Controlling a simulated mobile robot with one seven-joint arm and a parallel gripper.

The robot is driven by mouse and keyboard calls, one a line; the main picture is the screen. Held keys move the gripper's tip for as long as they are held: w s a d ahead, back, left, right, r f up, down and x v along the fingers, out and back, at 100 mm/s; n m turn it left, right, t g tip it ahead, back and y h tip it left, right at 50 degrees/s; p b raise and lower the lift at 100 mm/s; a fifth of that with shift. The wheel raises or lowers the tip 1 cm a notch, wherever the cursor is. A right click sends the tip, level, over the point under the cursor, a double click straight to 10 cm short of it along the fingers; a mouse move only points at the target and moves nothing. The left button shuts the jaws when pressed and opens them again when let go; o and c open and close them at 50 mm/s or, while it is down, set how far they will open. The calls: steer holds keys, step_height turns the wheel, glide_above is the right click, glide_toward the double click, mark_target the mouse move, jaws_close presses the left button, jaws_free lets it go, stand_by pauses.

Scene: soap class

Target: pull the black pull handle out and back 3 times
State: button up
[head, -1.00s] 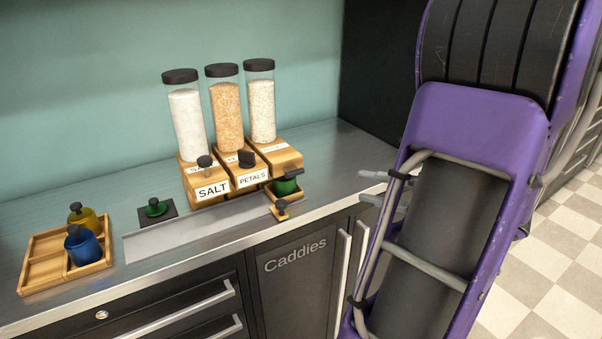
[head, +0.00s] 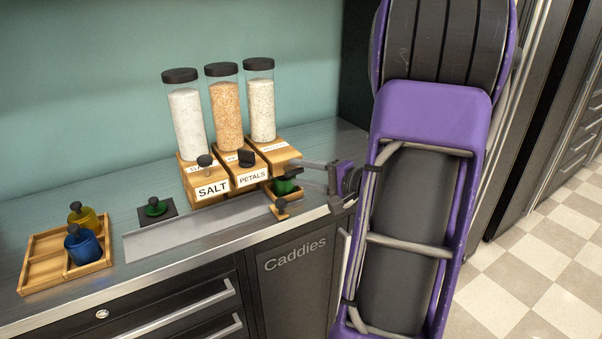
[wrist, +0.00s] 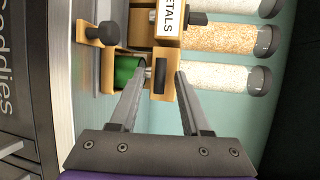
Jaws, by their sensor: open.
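The black pull handle (wrist: 159,80) is a dark bar on the wooden front of the right-hand dispenser (head: 262,102). In the wrist view it lies between my fingertips, and I cannot tell whether they touch it. My gripper (head: 299,177) reaches in from the right in the head view. Its two fingers are apart with nothing held between them (wrist: 160,76). A green cup (wrist: 128,67) stands below the handle in a small wooden holder (wrist: 106,58). In the head view the gripper's fingers partly cover the handle and cup.
The salt dispenser (head: 187,122) and petals dispenser (head: 226,118) stand close on the left. A knob (head: 281,205) sticks out in front of the wooden holder. A wooden tray (head: 40,271) with blue and yellow cups is at far left. A cabinet (head: 298,290) is below.

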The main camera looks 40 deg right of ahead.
steer(key=shift+w, duration=0.15)
jaws_close()
steer(key=shift+f, duration=0.1)
stand_by(1.3)
